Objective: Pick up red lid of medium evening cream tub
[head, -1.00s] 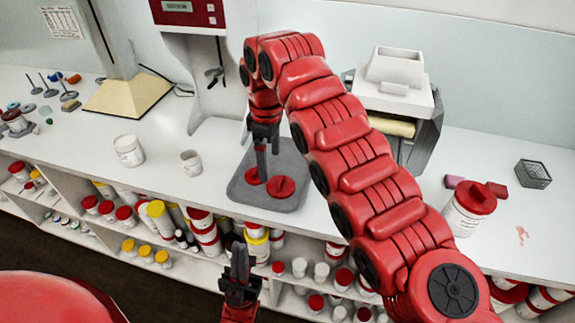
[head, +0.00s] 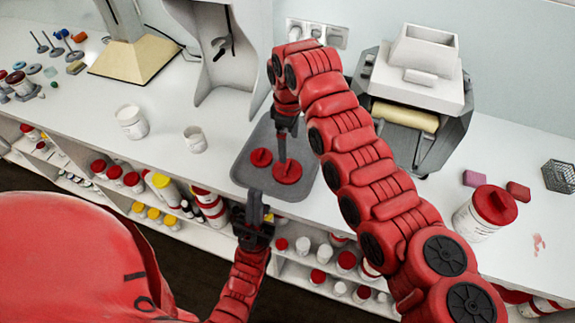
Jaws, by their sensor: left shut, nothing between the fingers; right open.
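Two red lids lie on a grey tray (head: 243,178): a smaller lid (head: 261,157) at the left and a larger lid (head: 290,175) at the right. I cannot tell which belongs to the medium evening cream tub. My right gripper (head: 282,158) points down over the tray, its tips at the back edge of the larger lid; I cannot tell if they touch it. It is open, though seen edge-on. My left gripper (head: 255,195) is shut and empty at the tray's front edge. Two lidless white tubs, a larger one (head: 131,123) and a smaller one (head: 195,140), stand left of the tray.
A grey machine with a roller (head: 405,115) stands at the back right. A white jar with a red lid (head: 485,213) is at the right, near two small blocks (head: 518,191) and a wire basket (head: 560,176). Shelves below the counter hold several jars (head: 160,185).

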